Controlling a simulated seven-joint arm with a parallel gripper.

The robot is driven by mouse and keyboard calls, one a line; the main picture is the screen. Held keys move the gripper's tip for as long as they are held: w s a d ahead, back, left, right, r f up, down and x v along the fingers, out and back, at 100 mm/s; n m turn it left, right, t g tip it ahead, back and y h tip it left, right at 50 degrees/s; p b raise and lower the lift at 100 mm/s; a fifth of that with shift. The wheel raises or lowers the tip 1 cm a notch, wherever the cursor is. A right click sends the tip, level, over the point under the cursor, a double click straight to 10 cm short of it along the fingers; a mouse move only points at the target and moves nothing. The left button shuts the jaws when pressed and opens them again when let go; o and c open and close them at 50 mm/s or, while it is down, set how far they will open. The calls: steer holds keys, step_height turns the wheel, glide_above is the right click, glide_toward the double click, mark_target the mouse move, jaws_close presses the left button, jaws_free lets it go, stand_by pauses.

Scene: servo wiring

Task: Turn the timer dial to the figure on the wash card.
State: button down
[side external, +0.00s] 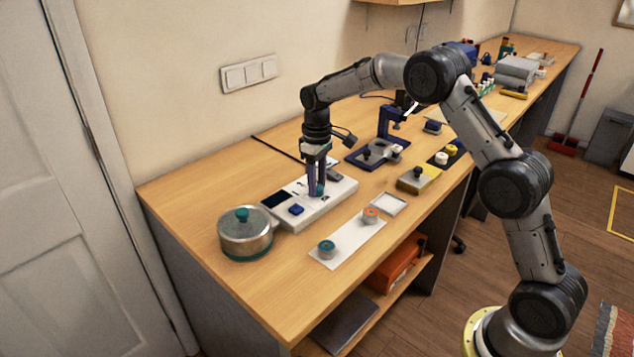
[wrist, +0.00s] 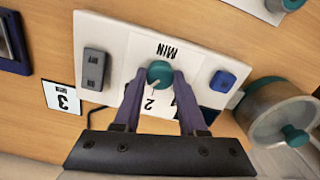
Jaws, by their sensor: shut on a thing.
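The white timer panel (side external: 335,198) lies on the wooden bench. In the wrist view, the panel (wrist: 120,42) carries a round teal dial (wrist: 160,72) with a pale pointer line. The line points roughly toward a printed 2. "MIN" is printed on the dial's other side. My gripper (wrist: 157,80) is shut on the dial, one dark finger on each side. The fingers hide part of the printed scale. In the side view my gripper (side external: 317,189) points straight down onto the panel. The wash card (wrist: 62,97), lying beside the panel, shows a 3.
A blue button (wrist: 222,82) and a grey switch (wrist: 94,68) flank the dial. A metal pot (side external: 245,234) with a teal knob stands by the panel's left end. A white mat (side external: 350,242) with two small round containers lies in front. A dark-blue stand (side external: 365,156) is to the right.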

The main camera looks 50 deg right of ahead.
steer(key=shift+m, duration=1.6)
steer(key=shift+c, duration=2.3)
jaws_free()
step_height(320, 180, up, 14)
